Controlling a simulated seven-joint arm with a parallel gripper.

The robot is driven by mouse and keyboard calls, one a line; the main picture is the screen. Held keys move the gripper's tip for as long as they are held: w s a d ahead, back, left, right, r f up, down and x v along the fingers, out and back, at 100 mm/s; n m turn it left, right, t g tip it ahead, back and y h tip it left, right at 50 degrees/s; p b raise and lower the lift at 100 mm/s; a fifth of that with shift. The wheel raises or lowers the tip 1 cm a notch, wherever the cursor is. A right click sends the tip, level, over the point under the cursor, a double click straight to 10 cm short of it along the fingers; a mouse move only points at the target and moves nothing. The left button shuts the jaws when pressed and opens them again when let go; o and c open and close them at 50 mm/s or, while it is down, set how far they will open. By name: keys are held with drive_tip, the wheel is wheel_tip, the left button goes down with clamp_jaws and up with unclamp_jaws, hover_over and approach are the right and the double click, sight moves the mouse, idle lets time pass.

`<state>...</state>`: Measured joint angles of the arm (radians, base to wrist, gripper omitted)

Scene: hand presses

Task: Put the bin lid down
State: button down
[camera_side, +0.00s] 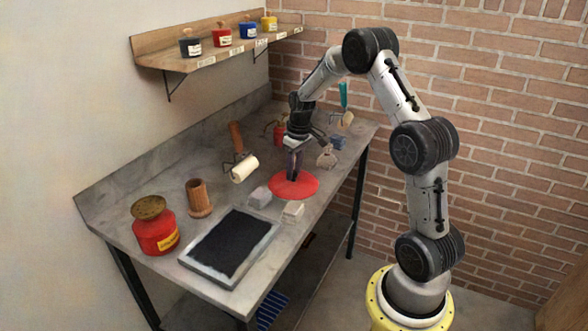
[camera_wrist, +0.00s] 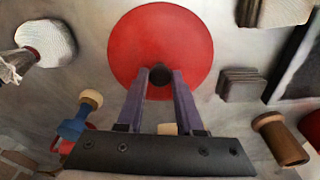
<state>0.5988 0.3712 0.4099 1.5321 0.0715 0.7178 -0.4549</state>
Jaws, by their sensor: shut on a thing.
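The bin lid (camera_side: 297,189) is a flat red disc in the middle right of the grey bench in the side view. In the wrist view the lid (camera_wrist: 185,35) shows as a broad red circle with a dark round knob (camera_wrist: 160,75) near its lower part. My gripper (camera_side: 293,176) is above the lid, pointing down. In the wrist view my gripper (camera_wrist: 160,80) has its two purple fingers shut on the knob. The lid looks level and at or close to the bench top; I cannot tell whether it touches.
A red tin (camera_side: 156,236) with a brown rough top stands at the front left, beside a wooden cup (camera_side: 199,198).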

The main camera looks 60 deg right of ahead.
sight(298, 183)
drive_tip(key=shift+f, duration=0.1)
drive_tip(key=c, duration=0.6)
unclamp_jaws()
drive_tip(key=shift+o, duration=0.2)
wheel_tip(298, 183, up, 12)
drive_tip(key=s, duration=0.2)
drive_tip(key=s+a+r, duration=0.2)
drive_tip(key=a+r, duration=0.3)
drive_tip(key=a, duration=0.3)
drive_tip(key=s+a+r+n+t, duration=0.2)
drive_tip(key=s+a+r+t, duration=0.15)
drive_tip(key=s+a, duration=0.85)
drive_tip(key=s+a+f, duration=0.2)
drive_tip(key=s+a, duration=0.4)
drive_tip(key=s, duration=0.1)
drive_tip(key=shift+s+t, duration=0.25)
drive_tip(key=shift+t, duration=0.1)
